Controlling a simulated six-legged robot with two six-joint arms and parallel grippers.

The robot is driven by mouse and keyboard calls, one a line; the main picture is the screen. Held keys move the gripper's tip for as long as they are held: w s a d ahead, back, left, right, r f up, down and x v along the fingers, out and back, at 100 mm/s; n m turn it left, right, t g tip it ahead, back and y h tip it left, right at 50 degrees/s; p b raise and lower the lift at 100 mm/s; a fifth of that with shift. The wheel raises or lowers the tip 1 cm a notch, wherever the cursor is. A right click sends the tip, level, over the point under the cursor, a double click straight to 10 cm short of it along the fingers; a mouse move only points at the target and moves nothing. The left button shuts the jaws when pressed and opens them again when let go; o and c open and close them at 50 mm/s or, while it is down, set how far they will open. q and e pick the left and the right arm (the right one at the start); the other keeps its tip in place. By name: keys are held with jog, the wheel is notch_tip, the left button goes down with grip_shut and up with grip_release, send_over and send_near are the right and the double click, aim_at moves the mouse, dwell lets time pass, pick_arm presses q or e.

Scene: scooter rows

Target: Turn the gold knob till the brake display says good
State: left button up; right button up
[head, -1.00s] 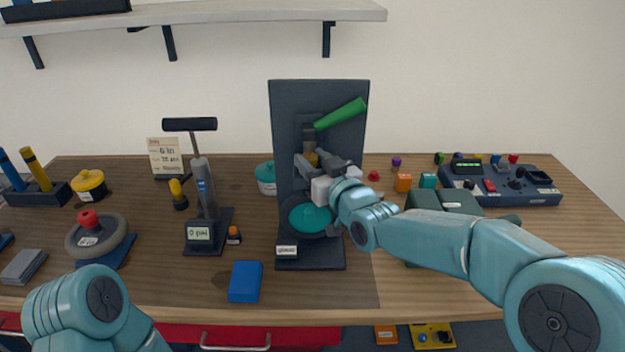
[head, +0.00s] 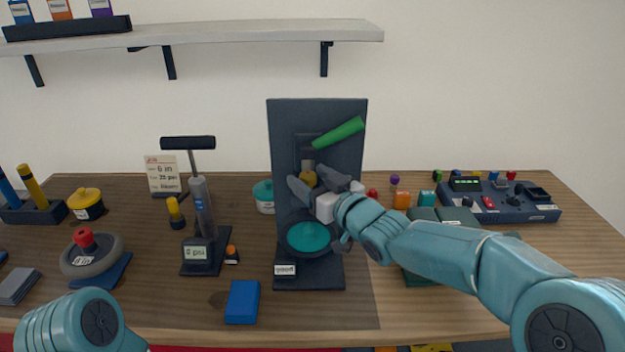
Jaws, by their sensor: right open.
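The gold knob (head: 308,179) sits on a dark upright brake stand (head: 285,118), below a green lever (head: 338,133). A teal disc (head: 308,237) is at the foot of the stand. A small pale display (head: 285,269) is on the stand's base at the front left; its lettering is too small to read surely. My right gripper (head: 318,184) is open in front of the stand, its dark fingers on either side of the knob and just below it. I cannot tell whether they touch it. My left gripper is out of view; only part of that arm shows at lower left.
A pump with a gauge (head: 195,253) and a blue block (head: 242,302) stand left of the brake stand. Green boxes (head: 425,273) lie under my right arm, and a control panel (head: 500,205) is at the right. Bare table lies at the front right.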

jog(key=shift+s+d, duration=0.3)
jog(key=shift+s, duration=0.05)
jog(key=b+v, duration=0.3)
jog(key=v, duration=1.2)
jog(key=shift+s, duration=0.15)
